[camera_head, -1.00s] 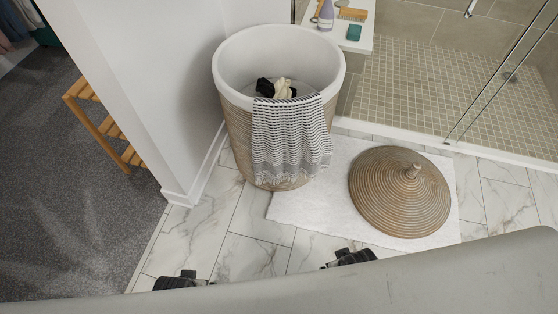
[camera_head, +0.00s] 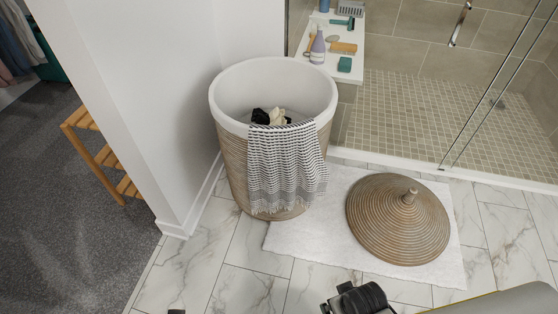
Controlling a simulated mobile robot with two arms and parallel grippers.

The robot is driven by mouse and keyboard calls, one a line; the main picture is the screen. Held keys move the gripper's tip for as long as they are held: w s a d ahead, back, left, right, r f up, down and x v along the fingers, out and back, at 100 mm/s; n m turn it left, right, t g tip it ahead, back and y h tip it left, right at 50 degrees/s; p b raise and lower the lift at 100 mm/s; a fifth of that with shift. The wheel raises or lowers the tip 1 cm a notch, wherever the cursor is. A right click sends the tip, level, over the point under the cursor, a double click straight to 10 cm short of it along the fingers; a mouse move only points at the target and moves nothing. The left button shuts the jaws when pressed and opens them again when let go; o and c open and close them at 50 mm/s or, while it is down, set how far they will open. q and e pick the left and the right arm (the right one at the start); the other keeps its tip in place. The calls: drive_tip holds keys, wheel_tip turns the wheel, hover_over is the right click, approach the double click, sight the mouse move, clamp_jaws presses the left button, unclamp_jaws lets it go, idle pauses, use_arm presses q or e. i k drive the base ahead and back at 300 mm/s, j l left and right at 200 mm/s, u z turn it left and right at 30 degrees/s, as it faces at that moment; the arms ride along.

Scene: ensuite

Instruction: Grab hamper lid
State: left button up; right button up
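The hamper lid (camera_head: 392,226) is a round, woven tan cone with a small knob (camera_head: 409,195) on top. It lies on the white bath mat (camera_head: 292,240), right of the hamper. The woven hamper (camera_head: 232,165) stands upright and uncovered, with a white inner liner. Dark and cream clothes (camera_head: 276,117) lie inside it. A striped, fringed towel (camera_head: 284,172) hangs over its front rim. My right gripper (camera_head: 357,299) shows at the bottom edge, below the lid and apart from it; its fingers are not clear. Only a dark tip of my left gripper (camera_head: 176,312) shows at the bottom edge.
A white wall end (camera_head: 160,110) stands left of the hamper. A wooden rack (camera_head: 100,152) is beyond it on grey carpet. Behind are a shower bench (camera_head: 352,72) with toiletries, a glass door and a raised shower curb (camera_head: 455,176). Marble tile in front is clear.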

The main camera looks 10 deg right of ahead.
sight(400, 221)
drive_tip(key=z, duration=1.5)
